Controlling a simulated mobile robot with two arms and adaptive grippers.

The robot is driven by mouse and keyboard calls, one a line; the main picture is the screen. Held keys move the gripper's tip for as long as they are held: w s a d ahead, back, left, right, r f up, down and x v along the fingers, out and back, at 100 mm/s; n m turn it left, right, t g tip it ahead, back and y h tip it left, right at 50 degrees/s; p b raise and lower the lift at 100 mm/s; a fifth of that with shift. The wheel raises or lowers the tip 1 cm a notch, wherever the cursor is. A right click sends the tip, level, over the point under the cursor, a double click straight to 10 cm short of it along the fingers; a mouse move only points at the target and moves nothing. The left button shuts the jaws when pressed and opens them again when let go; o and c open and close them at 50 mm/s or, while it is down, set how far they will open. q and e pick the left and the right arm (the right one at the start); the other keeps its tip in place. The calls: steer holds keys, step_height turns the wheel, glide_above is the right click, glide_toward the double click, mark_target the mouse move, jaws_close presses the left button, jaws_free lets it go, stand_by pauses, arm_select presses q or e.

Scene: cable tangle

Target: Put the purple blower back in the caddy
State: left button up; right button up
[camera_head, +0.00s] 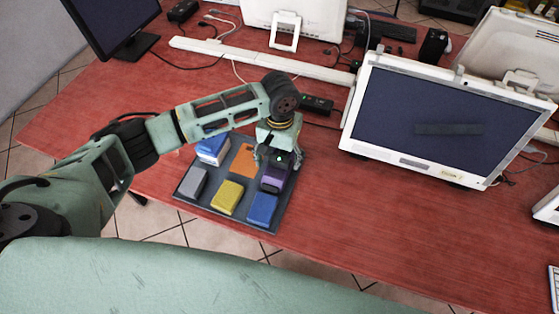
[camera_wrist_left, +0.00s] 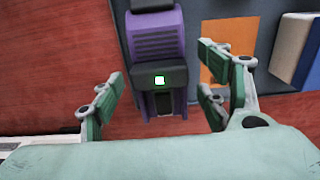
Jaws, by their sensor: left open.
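The purple blower (camera_head: 274,180) stands at the right side of the dark grey caddy (camera_head: 245,213), beside an orange patch (camera_head: 243,160). In the left wrist view the blower (camera_wrist_left: 160,38) is a ridged purple body with a dark band and a green light. There, red table shows left of it and the caddy's dark surface (camera_wrist_left: 268,36) right of it. I cannot tell whether it is fully seated. My left gripper (camera_head: 276,158) is directly over the blower and open. In the left wrist view, its fingers (camera_wrist_left: 158,95) are apart on either side of the blower's lower end.
The caddy also holds blue (camera_head: 262,209), yellow (camera_head: 228,197) and grey (camera_head: 192,182) blocks and a blue-and-white box (camera_head: 213,149). A white monitor (camera_head: 445,122) stands to the right. A black box (camera_head: 317,104) and cables lie behind.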

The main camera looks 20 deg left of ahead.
mark_target(280, 159)
arm_select(q)
step_height(280, 159, up, 10)
steer(key=shift+b, duration=0.45)
steer(key=shift+s+f, duration=0.1)
steer(key=shift+f, duration=0.05)
